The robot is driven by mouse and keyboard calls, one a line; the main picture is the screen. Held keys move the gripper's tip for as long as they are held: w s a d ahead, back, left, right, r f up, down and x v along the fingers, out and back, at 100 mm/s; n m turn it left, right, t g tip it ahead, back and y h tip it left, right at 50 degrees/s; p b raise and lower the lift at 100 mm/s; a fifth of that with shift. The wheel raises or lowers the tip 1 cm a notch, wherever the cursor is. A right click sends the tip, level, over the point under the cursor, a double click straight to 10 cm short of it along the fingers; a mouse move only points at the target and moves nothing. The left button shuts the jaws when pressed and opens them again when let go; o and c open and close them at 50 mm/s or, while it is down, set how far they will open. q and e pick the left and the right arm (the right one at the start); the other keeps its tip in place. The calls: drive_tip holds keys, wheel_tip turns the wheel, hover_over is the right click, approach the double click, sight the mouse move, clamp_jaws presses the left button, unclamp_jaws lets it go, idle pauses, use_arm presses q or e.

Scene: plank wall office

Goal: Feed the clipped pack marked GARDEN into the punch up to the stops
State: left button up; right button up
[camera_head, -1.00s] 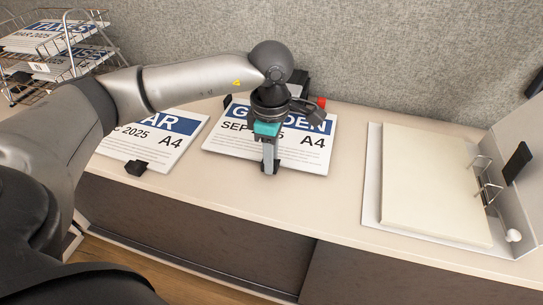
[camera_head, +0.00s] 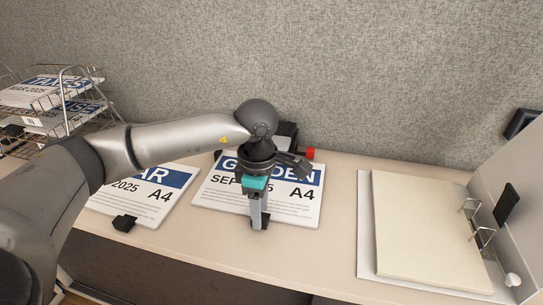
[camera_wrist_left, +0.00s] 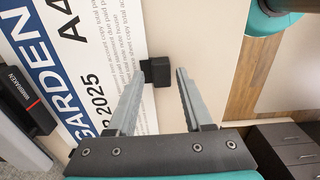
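The pack marked GARDEN (camera_head: 290,206) lies flat on the counter, with a blue header strip at its far side. A black clip (camera_wrist_left: 160,73) grips its near edge. My left gripper (camera_head: 258,222) points down at this clip. In the left wrist view its two fingers (camera_wrist_left: 164,72) are apart, with the clip between or just beyond their tips; I see no firm grip. The black punch (camera_head: 287,133), with a red knob (camera_head: 310,153), stands behind the pack, partly hidden by my arm. Whether the pack's far edge is in its slot is hidden. My right gripper is not in view.
Another clipped pack (camera_head: 165,198) lies to the left, its black clip (camera_head: 124,223) at the near edge. A wire tray rack (camera_head: 65,110) holding packs stands at far left. An open binder (camera_head: 425,225) lies at right. Bare counter (camera_head: 338,215) separates it from the GARDEN pack.

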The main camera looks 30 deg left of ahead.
use_arm(q)
drive_tip(key=shift+o, duration=0.8)
wheel_tip(320, 180, up, 15)
drive_tip(key=p, duration=0.4)
drive_tip(key=shift+r+p, duration=0.15)
drive_tip(key=shift+p, duration=0.25)
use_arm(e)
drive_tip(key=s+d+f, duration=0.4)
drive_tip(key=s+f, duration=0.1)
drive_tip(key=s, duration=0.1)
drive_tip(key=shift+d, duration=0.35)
use_arm(q)
drive_tip(key=shift+s+d, duration=0.1)
drive_tip(key=shift+s, duration=0.05)
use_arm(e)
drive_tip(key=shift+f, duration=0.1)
